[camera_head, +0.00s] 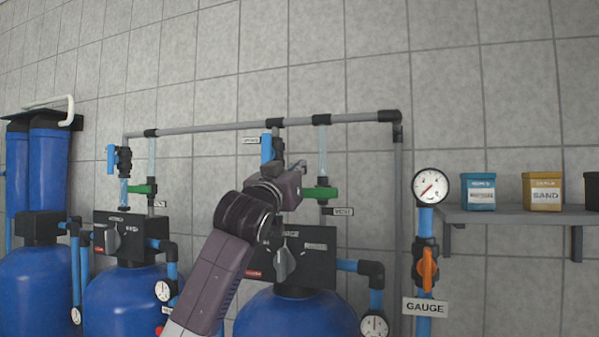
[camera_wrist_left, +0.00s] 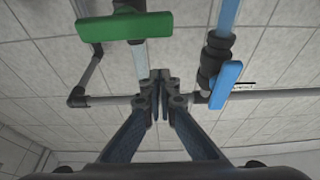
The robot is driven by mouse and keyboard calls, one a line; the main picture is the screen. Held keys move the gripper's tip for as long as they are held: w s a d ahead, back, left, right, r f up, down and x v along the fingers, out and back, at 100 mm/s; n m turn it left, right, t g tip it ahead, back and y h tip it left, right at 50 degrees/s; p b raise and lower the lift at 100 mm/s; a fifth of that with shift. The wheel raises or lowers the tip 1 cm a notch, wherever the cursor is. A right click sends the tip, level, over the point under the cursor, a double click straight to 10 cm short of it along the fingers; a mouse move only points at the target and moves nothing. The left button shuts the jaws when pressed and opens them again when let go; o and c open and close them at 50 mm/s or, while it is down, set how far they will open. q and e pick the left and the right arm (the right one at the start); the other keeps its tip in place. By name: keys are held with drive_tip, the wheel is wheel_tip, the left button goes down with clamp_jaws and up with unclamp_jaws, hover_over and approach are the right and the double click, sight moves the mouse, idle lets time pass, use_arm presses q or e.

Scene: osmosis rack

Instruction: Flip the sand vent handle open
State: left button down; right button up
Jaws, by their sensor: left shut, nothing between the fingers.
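A green vent handle (camera_head: 320,192) lies crosswise on a clear vertical pipe beside a tag reading VENT, above the middle tank's control box. It also shows in the left wrist view (camera_wrist_left: 122,26), lying nearly level across its pipe. Another green handle (camera_head: 142,188) sits on the left tank's pipe; I cannot tell by label which one is the sand vent. My left gripper (camera_head: 300,166) is shut and empty, just above and left of the nearer green handle. The wrist view shows its closed fingertips (camera_wrist_left: 160,76) apart from that handle. My right gripper is not in view.
A blue valve handle (camera_head: 267,148) stands upright close left of my gripper. A grey pipe (camera_head: 220,127) runs across above. A gauge (camera_head: 431,186) and orange valve (camera_head: 427,268) are right, beside a shelf (camera_head: 500,216) holding a SAND box (camera_head: 542,192).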

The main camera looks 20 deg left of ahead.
sight(317, 193)
use_arm(q)
drive_tip(key=shift+w+f+p, duration=0.15)
drive_tip(key=shift+f+p, duration=0.55)
drive_tip(key=shift+f, duration=1.25)
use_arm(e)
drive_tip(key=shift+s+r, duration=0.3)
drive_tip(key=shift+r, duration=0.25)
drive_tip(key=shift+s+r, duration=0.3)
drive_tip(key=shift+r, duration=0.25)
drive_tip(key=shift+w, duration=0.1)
